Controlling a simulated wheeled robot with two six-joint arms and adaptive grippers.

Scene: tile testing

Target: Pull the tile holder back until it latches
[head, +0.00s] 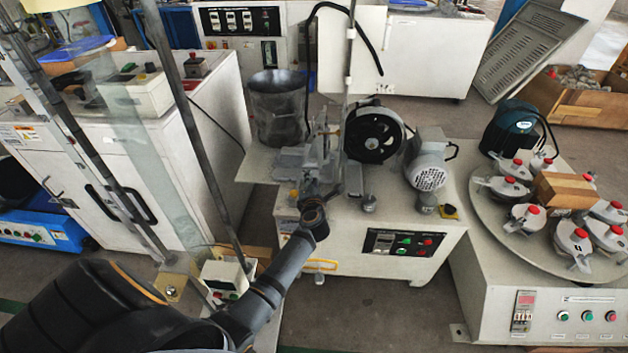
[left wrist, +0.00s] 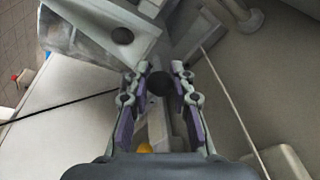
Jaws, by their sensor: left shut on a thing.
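My left gripper (head: 320,188) reaches up to the front of the bench-top tile testing machine. In the left wrist view its two fingers (left wrist: 161,76) stand either side of a dark round knob (left wrist: 158,84) and are shut on it. The knob seems to belong to the tile holder (head: 300,160), a grey metal assembly left of the black handwheel. In the left wrist view, grey metal parts (left wrist: 100,22) with a dark round spot lie beyond the fingertips. The holder's latch cannot be made out. My right gripper is not in view.
The black handwheel (head: 373,132) and grey motor (head: 427,165) stand right of the holder. A grey bucket (head: 278,108) is behind it to the left. A control panel (head: 402,243) is on the cabinet front. A round table (head: 487,215) with several red-knobbed pots stands at right.

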